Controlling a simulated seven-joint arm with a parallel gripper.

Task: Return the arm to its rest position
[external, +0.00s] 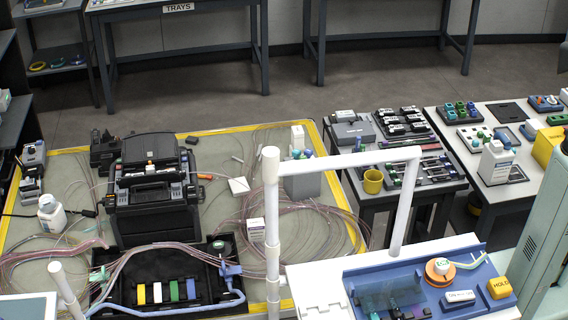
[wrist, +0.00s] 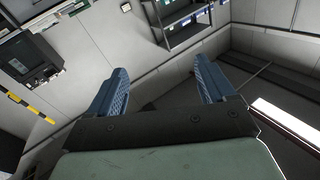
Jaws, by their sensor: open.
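My gripper (wrist: 162,88) shows in the wrist view with its two blue ribbed fingers spread wide apart. Nothing is between the fingers, so it is open and empty. Its view is tilted and faces the room's walls, with a shelf (wrist: 180,25) beyond the fingers and no work surface close by. In the external view I cannot see my gripper. The black fusion splicer (external: 150,185) stands on the yellow-edged mat at the left, with fibers running to it from both sides.
White frame posts (external: 271,220) rise at the front middle. A white bench with a blue fixture (external: 430,285) and a yellow block (external: 499,288) is at front right. Side tables hold trays, a yellow cup (external: 373,181) and a white bottle (external: 496,162). Loose fibers (external: 310,225) coil across the mat.

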